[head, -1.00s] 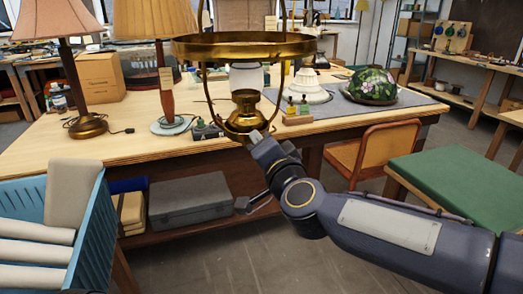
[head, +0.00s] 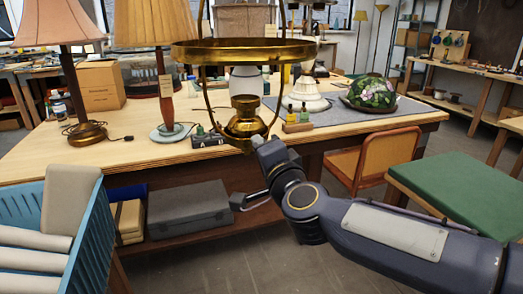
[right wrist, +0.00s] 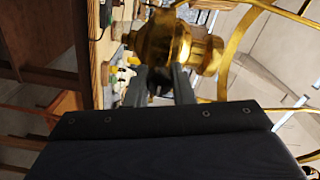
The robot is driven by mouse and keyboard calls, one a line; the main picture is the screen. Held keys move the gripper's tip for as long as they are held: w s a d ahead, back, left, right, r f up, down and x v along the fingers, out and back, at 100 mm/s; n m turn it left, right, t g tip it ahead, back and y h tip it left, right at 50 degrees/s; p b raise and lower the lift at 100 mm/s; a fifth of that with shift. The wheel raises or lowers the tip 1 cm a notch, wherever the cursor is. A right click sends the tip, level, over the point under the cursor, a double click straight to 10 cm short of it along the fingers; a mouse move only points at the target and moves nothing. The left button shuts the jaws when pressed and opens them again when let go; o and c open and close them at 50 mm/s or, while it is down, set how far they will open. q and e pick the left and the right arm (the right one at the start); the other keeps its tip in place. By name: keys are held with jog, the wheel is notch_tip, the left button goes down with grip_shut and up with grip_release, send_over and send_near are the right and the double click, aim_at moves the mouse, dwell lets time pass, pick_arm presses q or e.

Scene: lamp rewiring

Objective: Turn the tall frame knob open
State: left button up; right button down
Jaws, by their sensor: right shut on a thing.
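A tall brass frame (head: 245,50) with a wide ring and a brass lamp font (head: 246,118) low inside it stands in front of the workbench in the head view. My right gripper (head: 257,142) reaches the font's lower right side. In the right wrist view its two dark fingers (right wrist: 160,85) are shut at the brass body (right wrist: 175,45), with the part between them mostly hidden; I take it to be the frame knob. The knob's turn angle cannot be told. My left gripper does not show.
A blue crate (head: 95,220) with pale rolls is at lower left. An orange chair (head: 375,160) and a green-topped table (head: 450,175) stand at right.

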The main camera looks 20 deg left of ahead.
jog(key=c, duration=1.3)
grip_release()
jog(key=shift+o, duration=0.2)
jog(key=v, duration=0.7)
jog(key=shift+s+d, duration=0.25)
jog(key=shift+s, duration=0.1)
